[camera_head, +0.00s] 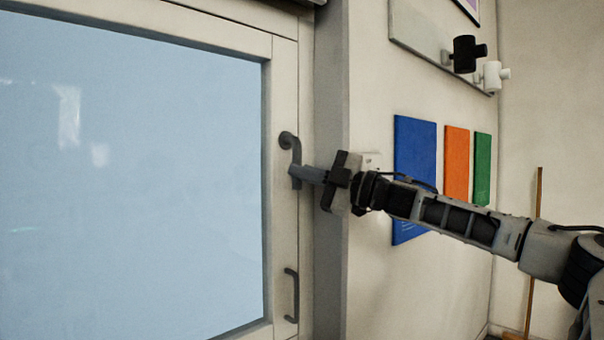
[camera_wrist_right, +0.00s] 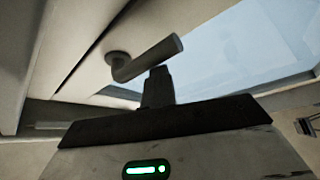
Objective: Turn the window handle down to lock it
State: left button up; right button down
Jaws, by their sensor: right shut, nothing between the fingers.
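The window (camera_head: 130,180) has a pale frame and a light blue pane. Its dark grey handle (camera_head: 291,147) is mounted on the frame's right side and its grip hangs downward from the pivot in the head view. The handle also shows in the right wrist view (camera_wrist_right: 146,58), just beyond the fingers. My right gripper (camera_head: 293,172) is shut and empty, with its fingertips at the handle's lower part. In the right wrist view the shut fingers (camera_wrist_right: 158,85) overlap the handle's grip; I cannot tell whether they touch it. My left gripper is not in view.
A second, fixed dark pull handle (camera_head: 291,295) sits lower on the frame. A wall edge (camera_head: 330,240) stands right of the window. Blue (camera_head: 414,150), orange (camera_head: 457,160) and green (camera_head: 482,165) panels hang on the wall behind my right arm. Black (camera_head: 466,54) and white (camera_head: 492,76) fixtures are above.

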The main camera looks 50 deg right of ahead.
jog(key=shift+d, duration=0.1)
jog(key=a, duration=0.5)
pick_arm(q)
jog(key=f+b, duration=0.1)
jog(key=b, duration=0.2)
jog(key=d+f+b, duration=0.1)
jog(key=b, duration=0.2)
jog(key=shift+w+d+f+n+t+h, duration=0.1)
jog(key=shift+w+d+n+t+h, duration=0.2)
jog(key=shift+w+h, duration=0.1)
pick_arm(e)
jog(key=s+d, duration=0.5)
jog(key=s, duration=0.4)
jog(key=shift+s, duration=0.25)
jog(key=shift+d, duration=0.1)
